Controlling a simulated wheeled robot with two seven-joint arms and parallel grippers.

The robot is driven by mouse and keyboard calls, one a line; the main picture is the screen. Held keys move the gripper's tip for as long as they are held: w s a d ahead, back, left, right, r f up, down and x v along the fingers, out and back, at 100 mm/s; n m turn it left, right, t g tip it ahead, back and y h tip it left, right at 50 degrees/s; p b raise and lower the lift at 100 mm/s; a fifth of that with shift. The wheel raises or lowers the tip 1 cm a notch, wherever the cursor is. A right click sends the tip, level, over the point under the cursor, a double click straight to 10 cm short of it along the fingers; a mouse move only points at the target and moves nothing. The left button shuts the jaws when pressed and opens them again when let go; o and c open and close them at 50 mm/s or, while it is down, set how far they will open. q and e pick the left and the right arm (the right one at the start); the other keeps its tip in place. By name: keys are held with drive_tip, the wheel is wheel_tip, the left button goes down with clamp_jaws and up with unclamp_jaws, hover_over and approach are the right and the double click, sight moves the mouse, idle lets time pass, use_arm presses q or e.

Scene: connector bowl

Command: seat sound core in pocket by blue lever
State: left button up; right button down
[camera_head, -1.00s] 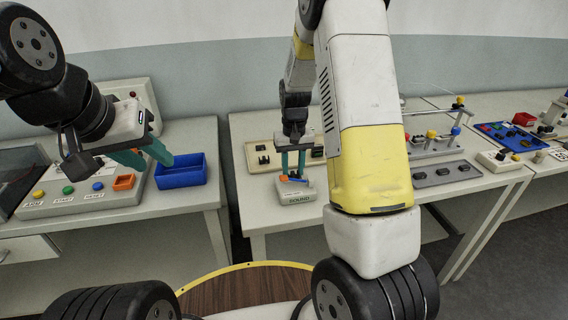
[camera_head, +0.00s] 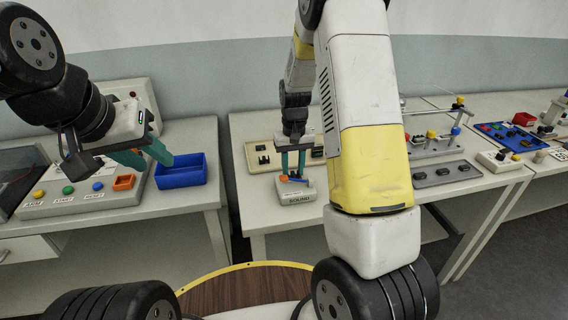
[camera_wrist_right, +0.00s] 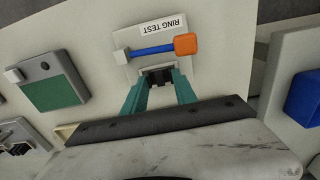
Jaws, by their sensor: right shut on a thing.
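My right gripper (camera_wrist_right: 158,80) is shut on a small grey and dark core (camera_wrist_right: 157,76), mostly hidden between its teal fingertips. They are right beside the blue lever (camera_wrist_right: 153,48), which has an orange knob. The pocket is hidden under the fingers and core, so I cannot tell how deep the core sits. In the head view the right gripper (camera_head: 293,170) points down over the block. My left gripper (camera_head: 146,156) is open and empty over the left table.
A blue bin (camera_head: 181,171) and a button panel (camera_head: 85,200) are on the left table. A beige tray (camera_head: 258,157) stands behind the block. A grey plate (camera_head: 445,174) with dark parts lies to the right. In the wrist view, a green-topped box (camera_wrist_right: 50,90) is at the left.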

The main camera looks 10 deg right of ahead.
sight(293, 172)
drive_tip(key=shift+r, duration=2.5)
drive_tip(key=shift+s, duration=0.15)
